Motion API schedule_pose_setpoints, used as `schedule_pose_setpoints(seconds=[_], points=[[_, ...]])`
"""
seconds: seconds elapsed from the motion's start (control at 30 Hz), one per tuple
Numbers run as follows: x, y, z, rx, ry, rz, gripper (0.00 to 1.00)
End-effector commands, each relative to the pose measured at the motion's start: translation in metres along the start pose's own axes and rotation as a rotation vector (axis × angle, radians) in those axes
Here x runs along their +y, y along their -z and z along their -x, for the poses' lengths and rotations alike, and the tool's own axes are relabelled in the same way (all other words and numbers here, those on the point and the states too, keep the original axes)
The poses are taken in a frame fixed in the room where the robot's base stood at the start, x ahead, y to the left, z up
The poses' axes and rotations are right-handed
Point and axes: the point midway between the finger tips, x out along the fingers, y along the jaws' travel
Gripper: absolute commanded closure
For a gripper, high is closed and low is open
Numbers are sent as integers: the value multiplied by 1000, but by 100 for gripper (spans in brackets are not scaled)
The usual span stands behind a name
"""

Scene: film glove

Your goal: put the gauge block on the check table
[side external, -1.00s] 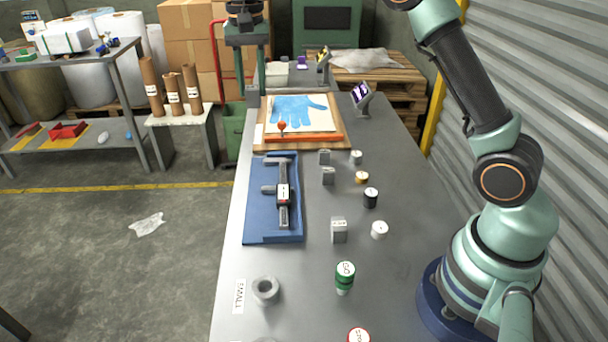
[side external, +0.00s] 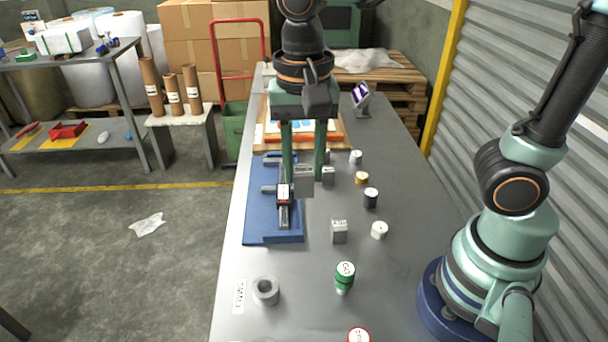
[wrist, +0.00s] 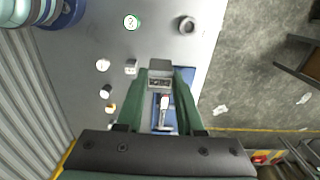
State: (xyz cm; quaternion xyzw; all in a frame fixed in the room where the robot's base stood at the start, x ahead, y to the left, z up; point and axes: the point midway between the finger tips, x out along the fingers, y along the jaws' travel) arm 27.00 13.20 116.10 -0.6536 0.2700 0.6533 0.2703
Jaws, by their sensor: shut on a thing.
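My gripper (side external: 304,180) is shut on a grey gauge block (side external: 304,186), held between its two green fingers. In the side view the block appears at the right edge of the blue tray, in front of part of the caliper; it looks raised, but its exact height is unclear. The wrist view also shows the block (wrist: 161,75) between the fingertips, with marks on one face. The long grey table (side external: 270,322) lies below. No label shows which surface is the check table. Other grey blocks stand to the right, one near the gripper (side external: 328,176) and one nearer the camera (side external: 339,231).
The blue tray (side external: 258,225) holds a caliper (side external: 284,212). A ring (side external: 265,291) and a green GO plug (side external: 345,278) stand in front. White (side external: 379,230), black (side external: 371,198) and yellow (side external: 361,178) cylinders stand right. A framed board with an orange bar (side external: 335,138) lies behind.

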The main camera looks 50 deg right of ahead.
Motion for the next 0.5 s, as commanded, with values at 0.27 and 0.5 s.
schedule_pose_setpoints(seconds=[0.27, 0.5], points=[[10, -10, -26, -2, -6, 0, 100], [11, -10, -84, -3, -10, 0, 100]])
